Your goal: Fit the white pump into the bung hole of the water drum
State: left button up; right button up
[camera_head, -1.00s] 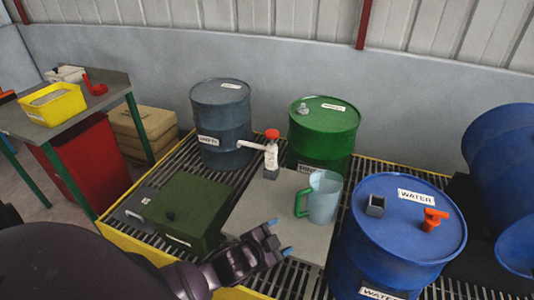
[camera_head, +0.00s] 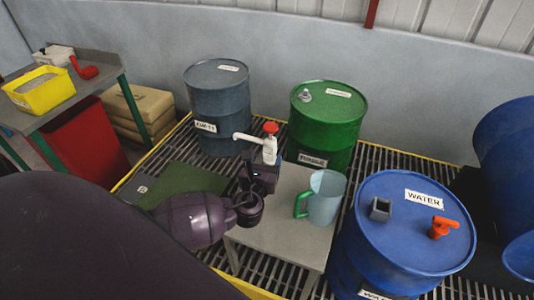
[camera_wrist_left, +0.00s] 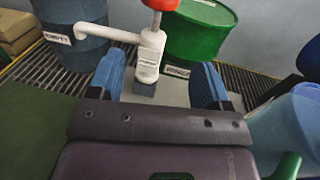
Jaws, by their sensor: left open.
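The white pump (camera_head: 269,150) stands upright with a red top and a spout pointing left. In the left wrist view the pump (camera_wrist_left: 149,52) shows between the two blue fingers, a little beyond them, with a dark grey block at its foot. My left gripper (camera_head: 262,172) is open just in front of the pump and hides its lower part in the head view; its spread fingers also show in the left wrist view (camera_wrist_left: 160,72). The blue water drum (camera_head: 400,236) stands at right. A grey square socket (camera_head: 380,208) is on its top. My right gripper is not in view.
A jug with a green handle (camera_head: 325,198) stands on the grey stand (camera_head: 275,235), between pump and water drum. A green drum (camera_head: 325,125) and a grey-blue drum (camera_head: 218,105) stand behind. An orange tap (camera_head: 443,227) rises from the water drum's top.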

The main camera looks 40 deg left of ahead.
aim_at(270, 137)
pick_arm(q)
jog(key=x, duration=0.5)
jog(key=shift+w+a, duration=0.15)
jog(key=shift+w, duration=0.15)
jog(key=x, duration=0.2)
jog(key=b+x, duration=0.1)
jog(key=x, duration=0.1)
jog(key=shift+s+a+f, duration=0.15)
jog(key=shift+a+f, duration=0.05)
jog(key=shift+a, duration=0.05)
jog(key=shift+w+a, duration=0.25)
jog(key=shift+w, duration=0.35)
jog(key=shift+c, duration=0.2)
jog(key=shift+r, duration=0.1)
grip_shut()
